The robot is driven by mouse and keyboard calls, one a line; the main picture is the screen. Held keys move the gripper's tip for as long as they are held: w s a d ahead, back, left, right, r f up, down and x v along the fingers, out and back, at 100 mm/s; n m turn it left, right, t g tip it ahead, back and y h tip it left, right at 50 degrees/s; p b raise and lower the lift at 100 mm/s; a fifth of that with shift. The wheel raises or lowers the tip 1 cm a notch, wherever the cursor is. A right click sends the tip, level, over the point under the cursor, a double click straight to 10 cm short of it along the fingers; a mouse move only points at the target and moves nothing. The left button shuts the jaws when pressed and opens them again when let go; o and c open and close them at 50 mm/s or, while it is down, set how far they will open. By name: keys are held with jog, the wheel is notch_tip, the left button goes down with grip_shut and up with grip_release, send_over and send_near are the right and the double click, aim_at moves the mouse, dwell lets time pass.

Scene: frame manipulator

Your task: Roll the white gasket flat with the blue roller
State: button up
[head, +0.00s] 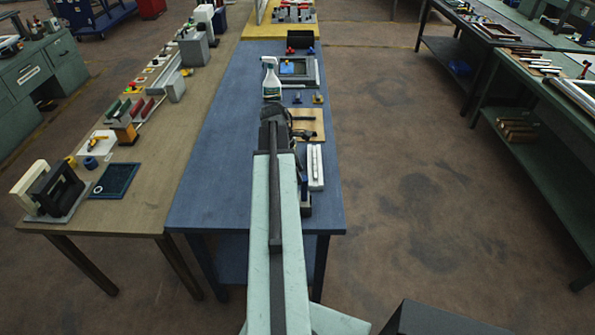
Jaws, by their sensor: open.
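My arm reaches away over the blue table, and my gripper (308,126) is at its far end, dark and small, above or beside a light wooden board (316,117). It looks open, and I see nothing held in it. A dark grey frame (315,72) with a greenish panel lies farther back on the table. A small blue piece (289,67) sits on that panel; I cannot tell whether it is the blue roller. I cannot make out the white gasket for certain. My arm hides part of the table.
A white tray (316,167) lies right of my arm. Small blue and yellow pieces (318,98) stand between board and frame. A brown table (150,165) with fixtures is at left; open floor lies right.

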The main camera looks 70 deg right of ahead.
aim_at(304, 186)
jog(key=shift+b+x, duration=4.4)
jog(key=shift+x, duration=0.2)
jog(key=shift+r, duration=0.1)
grip_shut()
jog(key=shift+r, duration=0.1)
jog(key=shift+w+r+p, duration=0.2)
jog(key=shift+r+p, duration=0.3)
jog(key=shift+p, duration=0.2)
